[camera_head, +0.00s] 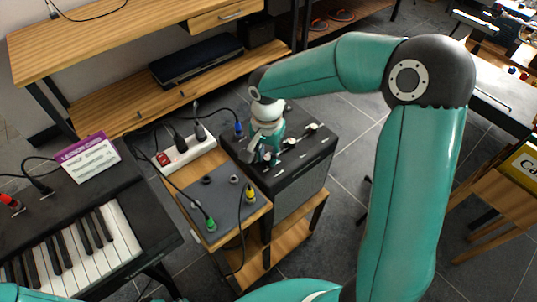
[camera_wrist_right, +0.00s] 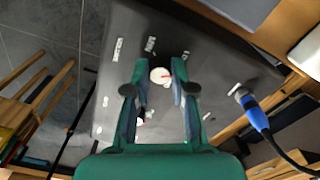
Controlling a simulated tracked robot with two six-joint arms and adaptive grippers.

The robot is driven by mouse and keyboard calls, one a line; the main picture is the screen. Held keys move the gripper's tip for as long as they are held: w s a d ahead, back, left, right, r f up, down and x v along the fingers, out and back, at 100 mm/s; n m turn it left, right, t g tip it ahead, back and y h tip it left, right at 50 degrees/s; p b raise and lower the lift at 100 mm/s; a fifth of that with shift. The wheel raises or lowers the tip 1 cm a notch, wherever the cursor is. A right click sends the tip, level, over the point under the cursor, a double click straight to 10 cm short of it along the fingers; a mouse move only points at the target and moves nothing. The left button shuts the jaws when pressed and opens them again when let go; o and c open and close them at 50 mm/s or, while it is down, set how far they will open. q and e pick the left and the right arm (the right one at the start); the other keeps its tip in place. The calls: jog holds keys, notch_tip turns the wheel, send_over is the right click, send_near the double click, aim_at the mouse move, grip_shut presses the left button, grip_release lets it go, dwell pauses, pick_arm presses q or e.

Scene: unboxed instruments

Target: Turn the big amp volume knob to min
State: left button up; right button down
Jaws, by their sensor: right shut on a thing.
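The big amp (camera_head: 312,158) is a black box on a small wooden stand in the middle of the head view, with several small knobs along its top. My right gripper (camera_head: 262,155) reaches down over the amp's top at its left part. In the right wrist view, a round white knob with a red mark (camera_wrist_right: 160,75) sits between the two fingertips of my right gripper (camera_wrist_right: 161,78), and the gripper is shut on it. The amp's dark top (camera_wrist_right: 225,75) fills much of that view. In the head view the gripper hides this knob. My left gripper is not in view.
A blue plug (camera_wrist_right: 257,118) with a cable stands in the amp beside the gripper. Left of the amp are a white power strip (camera_head: 185,149) and a grey pedal with cables (camera_head: 200,190). A keyboard (camera_head: 75,250) stands at the lower left.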

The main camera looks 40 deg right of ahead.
jog(key=n, duration=0.5)
jog(key=shift+w+r+n, duration=0.15)
jog(key=shift+n, duration=0.15)
jog(key=n, duration=0.5)
jog(key=n+p, duration=0.1)
jog(key=n, duration=0.5)
jog(key=n+p, duration=0.1)
jog(key=n, duration=0.4)
jog(key=c, duration=1.2)
grip_release()
jog(key=shift+o, duration=1.1)
